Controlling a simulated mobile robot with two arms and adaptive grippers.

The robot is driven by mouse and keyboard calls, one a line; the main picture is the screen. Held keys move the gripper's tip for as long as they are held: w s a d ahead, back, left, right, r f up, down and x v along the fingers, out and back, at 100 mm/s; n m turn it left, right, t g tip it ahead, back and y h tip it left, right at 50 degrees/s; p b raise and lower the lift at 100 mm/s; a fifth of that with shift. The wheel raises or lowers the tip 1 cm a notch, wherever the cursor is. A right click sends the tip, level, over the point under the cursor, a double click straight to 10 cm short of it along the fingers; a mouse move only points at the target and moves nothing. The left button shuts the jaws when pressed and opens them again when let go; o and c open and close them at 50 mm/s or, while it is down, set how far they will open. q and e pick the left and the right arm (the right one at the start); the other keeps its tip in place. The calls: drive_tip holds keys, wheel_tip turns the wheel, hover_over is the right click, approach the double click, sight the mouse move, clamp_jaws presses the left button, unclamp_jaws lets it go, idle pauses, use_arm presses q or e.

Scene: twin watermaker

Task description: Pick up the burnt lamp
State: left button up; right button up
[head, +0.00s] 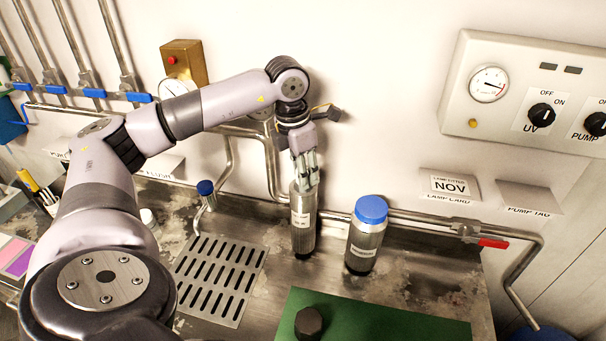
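My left gripper (306,172) points down at the back of the steel counter. Its fingertips are at the top of an upright dark grey cylinder (302,226) with a pale label. The fingers look close together, but I cannot tell whether they grip anything there. No separate lamp is clearly visible, and I cannot tell whether the burnt lamp is in the cylinder or hidden by the fingers. My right gripper is not in view.
A blue-capped jar (366,236) stands close right of the cylinder. A green mat (390,322) with a dark knob-like piece (308,322) lies in front. A slotted drain grate (222,278) is at left. Pipes run along the wall, with a red-handled valve (492,243) at right.

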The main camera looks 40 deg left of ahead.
use_arm(q)
clamp_jaws()
drive_tip(key=shift+r, duration=0.1)
drive_tip(key=shift+w+r, duration=0.1)
drive_tip(key=shift+r, duration=0.55)
wheel_tip(320, 180, up, 19)
drive_tip(key=p, duration=0.2)
drive_tip(key=shift+f, duration=0.2)
